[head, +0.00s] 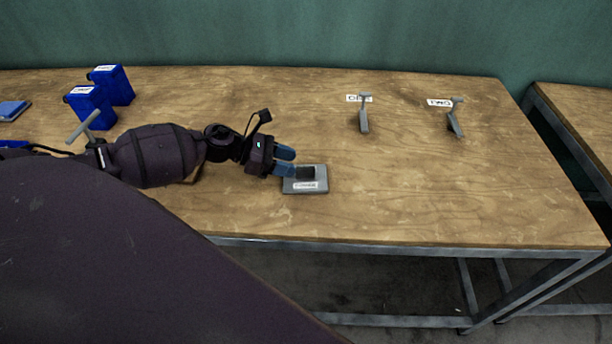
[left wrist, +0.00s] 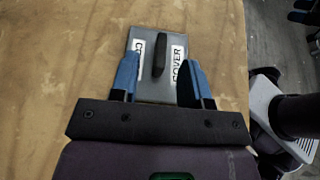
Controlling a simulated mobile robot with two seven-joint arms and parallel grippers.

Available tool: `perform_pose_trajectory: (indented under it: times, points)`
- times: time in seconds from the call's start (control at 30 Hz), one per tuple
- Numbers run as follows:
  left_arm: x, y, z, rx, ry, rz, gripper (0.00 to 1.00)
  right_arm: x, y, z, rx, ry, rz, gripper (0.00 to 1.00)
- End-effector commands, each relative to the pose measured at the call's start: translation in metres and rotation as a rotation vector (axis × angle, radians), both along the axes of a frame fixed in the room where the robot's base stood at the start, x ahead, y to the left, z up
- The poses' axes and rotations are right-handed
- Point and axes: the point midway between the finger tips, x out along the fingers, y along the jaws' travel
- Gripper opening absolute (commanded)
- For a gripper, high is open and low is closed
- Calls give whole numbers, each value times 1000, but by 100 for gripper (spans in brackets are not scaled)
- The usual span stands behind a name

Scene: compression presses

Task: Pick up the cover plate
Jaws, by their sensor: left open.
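The cover plate (head: 318,184) is a grey rectangular plate with a white label, lying on the wooden table near its front edge. In the left wrist view the cover plate (left wrist: 152,91) shows a dark raised handle and labels on either side, one reading COVER. My left gripper (head: 289,162) is at the plate's left side in the head view. In the left wrist view my left gripper (left wrist: 157,75) is open, with its blue fingers apart over the near part of the plate and the handle ahead between them. Nothing is held. My right gripper is not seen.
Two blue labelled blocks (head: 113,85) stand at the back left, with a flat blue item (head: 12,110) farther left. Two grey T-shaped pieces (head: 364,115) (head: 456,120) stand at the back right by labels. The table (head: 430,190) right of the plate is clear.

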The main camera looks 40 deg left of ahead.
Motion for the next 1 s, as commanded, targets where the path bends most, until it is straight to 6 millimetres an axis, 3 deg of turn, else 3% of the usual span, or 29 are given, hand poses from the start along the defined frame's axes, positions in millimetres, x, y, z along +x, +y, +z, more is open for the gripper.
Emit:
perform_pose_trajectory:
  times: [0.53,0.87,1.0]
  points:
    - [26,-41,-23,0,-1,0,43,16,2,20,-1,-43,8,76]
    - [30,-45,-26,1,0,1,43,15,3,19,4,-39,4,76]
    - [29,-45,-26,1,0,1,23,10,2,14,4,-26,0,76]
